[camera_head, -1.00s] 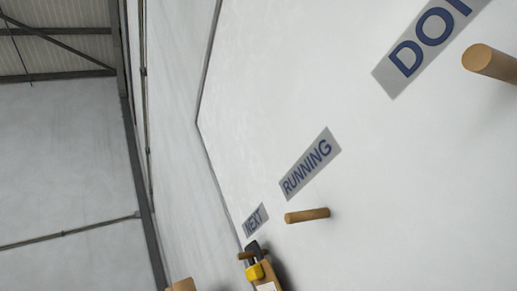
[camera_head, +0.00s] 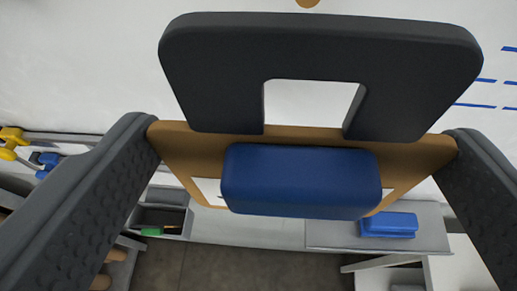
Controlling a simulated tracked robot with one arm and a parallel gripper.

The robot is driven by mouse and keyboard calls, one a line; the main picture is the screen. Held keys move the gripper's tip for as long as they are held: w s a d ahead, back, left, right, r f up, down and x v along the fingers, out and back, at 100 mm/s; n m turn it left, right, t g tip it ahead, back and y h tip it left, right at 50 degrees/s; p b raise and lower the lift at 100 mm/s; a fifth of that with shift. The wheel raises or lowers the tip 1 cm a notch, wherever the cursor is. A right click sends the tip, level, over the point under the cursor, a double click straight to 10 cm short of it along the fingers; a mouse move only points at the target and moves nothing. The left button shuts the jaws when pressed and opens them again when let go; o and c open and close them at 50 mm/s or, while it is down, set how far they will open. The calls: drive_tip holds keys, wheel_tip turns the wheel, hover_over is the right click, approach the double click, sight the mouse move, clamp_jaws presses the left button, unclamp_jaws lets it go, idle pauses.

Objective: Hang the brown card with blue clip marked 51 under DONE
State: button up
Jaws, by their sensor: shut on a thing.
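My gripper (camera_head: 303,133) is shut on a brown card (camera_head: 195,150), with one dark finger at each side edge. The card carries a blue clip (camera_head: 300,182) on the side facing me and a black hanger plate (camera_head: 320,50) with a square notch above it. A white label shows partly behind the clip; no number can be read. A tan round end (camera_head: 307,3), likely a peg, is cut off at the top edge, above and apart from the hanger. The DONE sign is out of view.
A white board (camera_head: 90,65) fills the background, with blue lines (camera_head: 485,105) at right. Below are a grey shelf with a blue block (camera_head: 388,226), a dark tray holding a green item (camera_head: 152,231), and yellow and blue items at far left.

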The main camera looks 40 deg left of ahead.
drive_tip(key=w+r+p+x, duration=0.1)
drive_tip(key=r+p+x, duration=0.1)
drive_tip(key=x, duration=0.7)
drive_tip(key=shift+p, duration=0.3)
idle(0.8)
drive_tip(key=shift+a, duration=0.15)
idle(0.4)
drive_tip(key=o, duration=0.7)
